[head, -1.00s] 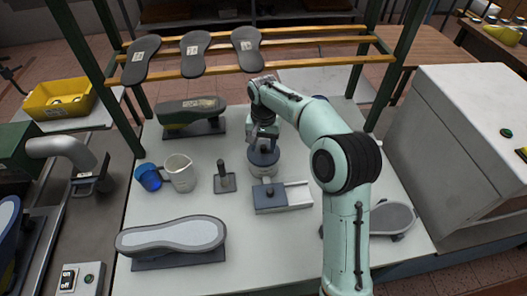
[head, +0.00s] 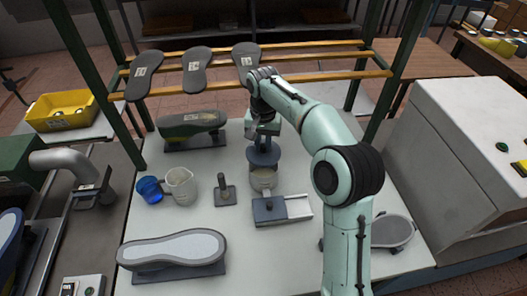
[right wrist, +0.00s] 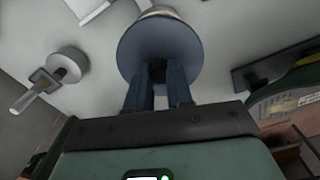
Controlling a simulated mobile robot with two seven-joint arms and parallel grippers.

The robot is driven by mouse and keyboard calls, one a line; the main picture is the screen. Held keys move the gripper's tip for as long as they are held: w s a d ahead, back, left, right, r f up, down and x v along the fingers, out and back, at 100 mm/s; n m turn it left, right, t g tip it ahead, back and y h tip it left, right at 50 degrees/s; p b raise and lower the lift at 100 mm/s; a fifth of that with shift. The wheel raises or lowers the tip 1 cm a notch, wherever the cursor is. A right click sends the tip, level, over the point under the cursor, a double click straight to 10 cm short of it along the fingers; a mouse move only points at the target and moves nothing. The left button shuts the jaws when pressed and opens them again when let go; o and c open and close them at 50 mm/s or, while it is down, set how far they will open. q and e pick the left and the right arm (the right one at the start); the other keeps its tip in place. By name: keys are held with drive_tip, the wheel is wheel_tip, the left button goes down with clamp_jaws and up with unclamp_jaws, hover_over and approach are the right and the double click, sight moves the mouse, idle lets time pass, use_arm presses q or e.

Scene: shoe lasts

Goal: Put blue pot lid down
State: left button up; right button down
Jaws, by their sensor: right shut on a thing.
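The blue-grey pot lid (head: 262,158) is a flat disc held level above the pale pot (head: 263,181), with a visible gap between them. My right gripper (head: 264,139) is above the lid and shut on its knob. In the right wrist view the fingers (right wrist: 158,88) close around the dark knob at the lid's middle, and the lid (right wrist: 160,38) hides most of the pot. My left gripper is not in view.
A blue cup (head: 150,190) and a pale jug (head: 181,186) stand to the left. A post on a base (head: 225,192) and a grey slide block (head: 270,210) are near the pot. Shoe lasts (head: 190,128) lie behind and in front. The white table (head: 240,235) is clear at front centre.

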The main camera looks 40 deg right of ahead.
wheel_tip(320, 180, up, 2)
drive_tip(key=shift+d+r, duration=0.15)
drive_tip(key=shift+d, duration=0.15)
drive_tip(key=s+d+f+m, duration=0.1)
drive_tip(key=d+f, duration=0.2)
drive_tip(key=f, duration=0.1)
drive_tip(key=d+f+m, duration=0.2)
drive_tip(key=d+f, duration=0.2)
drive_tip(key=s+d+f+m+b, duration=0.1)
drive_tip(key=d+f, duration=0.2)
drive_tip(key=d, duration=0.1)
drive_tip(key=shift+s+d+f, duration=0.1)
drive_tip(key=shift+s+f, duration=0.2)
drive_tip(key=shift+f, duration=0.1)
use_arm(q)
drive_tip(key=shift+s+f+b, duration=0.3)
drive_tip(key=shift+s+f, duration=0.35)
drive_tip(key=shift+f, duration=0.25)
use_arm(e)
drive_tip(key=shift+f, duration=2.75)
drive_tip(key=shift+f, duration=0.2)
drive_tip(key=c, duration=1)
unclamp_jaws()
